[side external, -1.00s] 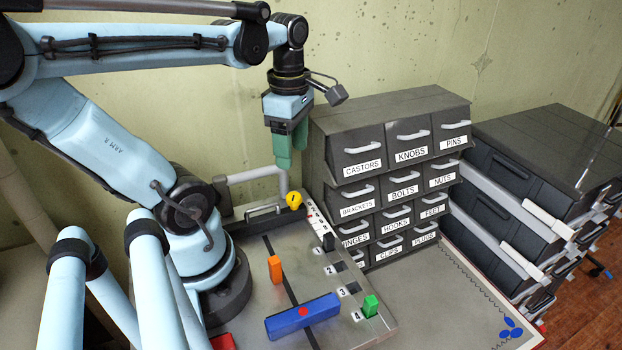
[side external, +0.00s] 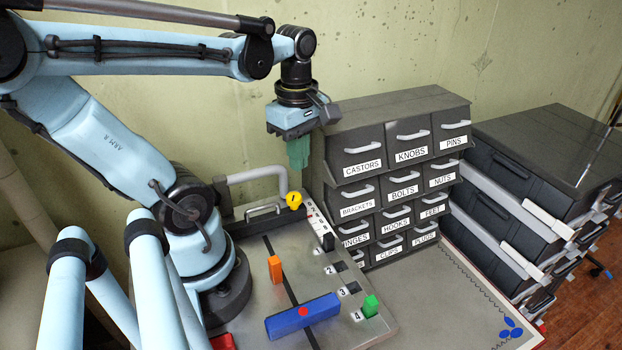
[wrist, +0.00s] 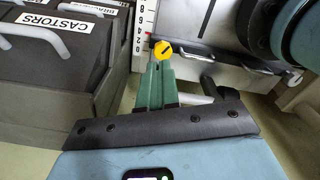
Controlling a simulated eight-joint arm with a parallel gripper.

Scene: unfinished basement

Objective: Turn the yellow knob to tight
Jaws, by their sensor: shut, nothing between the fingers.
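The yellow knob (side external: 294,200) is round with a short dark mark on its face, at the back of the grey board beside the numbered scale. It also shows in the wrist view (wrist: 163,50), just beyond my fingertips, with the mark slanted. My gripper (side external: 298,165) hangs above the knob with its green fingers pointing down, and there is a gap between them and the knob in the side view. In the wrist view the fingers (wrist: 155,68) are shut with nothing between them. No "tight" label is readable.
A grey bent pipe (side external: 255,175) runs close behind the knob. The grey labelled drawer cabinet (side external: 345,150) stands near my gripper on the right. An orange block (side external: 275,269), a blue bar (side external: 290,321) and a green block (side external: 371,305) are on the board (side external: 350,335).

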